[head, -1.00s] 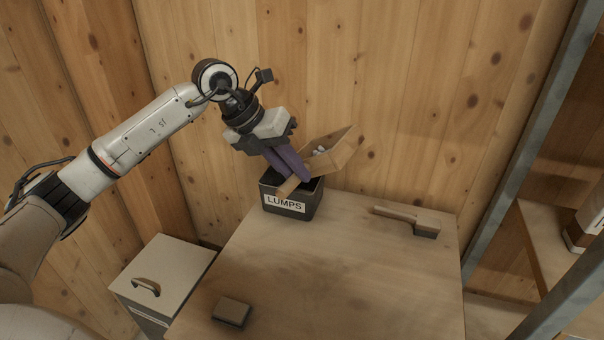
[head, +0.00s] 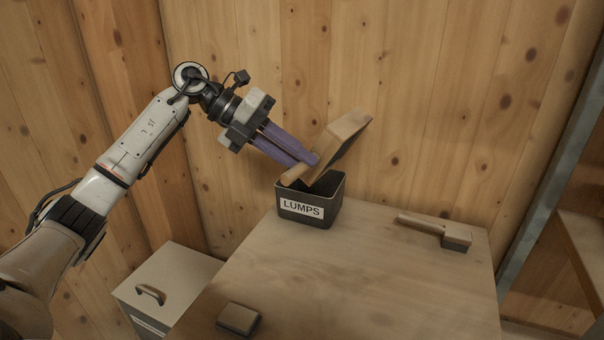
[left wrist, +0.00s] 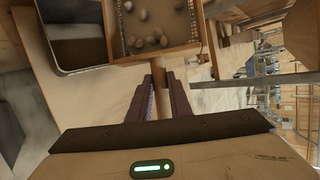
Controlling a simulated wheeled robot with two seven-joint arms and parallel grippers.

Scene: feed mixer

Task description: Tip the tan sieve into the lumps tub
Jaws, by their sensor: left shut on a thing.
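The tan sieve (head: 347,134) is a shallow wooden box with a handle, steeply tilted above the dark lumps tub (head: 302,210). The tub stands upright on the table, with a white LUMPS label. My left gripper (head: 312,163) is shut on the sieve's handle above the tub's rim. In the left wrist view the fingers (left wrist: 160,88) grip the handle, and several pale rounded lumps (left wrist: 153,38) show inside the sieve (left wrist: 160,56). The tub (left wrist: 72,69) lies to the left of the sieve there. I cannot tell whether any lumps are in the tub. My right gripper is not in view.
A wooden-handled brush (head: 436,229) lies at the right of the table (head: 370,285). A small brown block (head: 238,318) lies at its front left. A pale lidded bin (head: 165,275) stands left of the table. A plank wall rises behind. The table's middle is clear.

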